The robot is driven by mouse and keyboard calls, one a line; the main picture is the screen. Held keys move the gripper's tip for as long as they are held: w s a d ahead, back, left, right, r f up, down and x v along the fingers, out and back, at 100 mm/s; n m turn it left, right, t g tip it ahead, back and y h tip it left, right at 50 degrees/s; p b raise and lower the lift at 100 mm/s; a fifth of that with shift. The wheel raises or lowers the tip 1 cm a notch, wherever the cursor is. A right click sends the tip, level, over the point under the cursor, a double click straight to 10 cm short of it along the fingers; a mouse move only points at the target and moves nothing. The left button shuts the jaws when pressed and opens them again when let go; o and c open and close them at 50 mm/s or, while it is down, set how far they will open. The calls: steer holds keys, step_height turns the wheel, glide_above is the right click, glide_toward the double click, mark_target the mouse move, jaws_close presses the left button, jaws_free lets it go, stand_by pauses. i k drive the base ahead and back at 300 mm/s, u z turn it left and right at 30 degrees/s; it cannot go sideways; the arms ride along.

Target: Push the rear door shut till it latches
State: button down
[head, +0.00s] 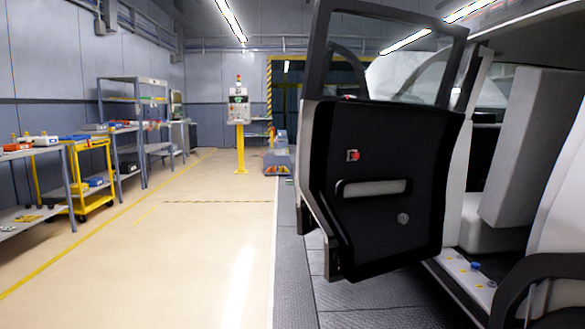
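The car's open door (384,235) stands swung outward at the centre right of the head view, its black inner panel facing me. It has an empty-looking window frame, a pale armrest recess (374,188) and a small red item (352,155) on the panel. To its right is the open doorway with a light grey seat (513,150) and the sill (468,272). The latch edge of the door is at the left, well away from the body. My gripper is not in view.
A dark wheel arch (545,275) juts in at the lower right. The floor (190,240) to the left is clear up to shelves (130,120) and a yellow cart (92,175). A yellow-post control panel (239,115) stands farther back. A grey textured platform (295,285) lies beside the car.

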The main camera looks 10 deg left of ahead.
mark_target(405, 150)
steer(key=u, duration=1.45)
steer(key=i, duration=3)
steer(key=z, duration=1.25)
steer(key=i, duration=0.2)
steer(key=u, duration=0.1)
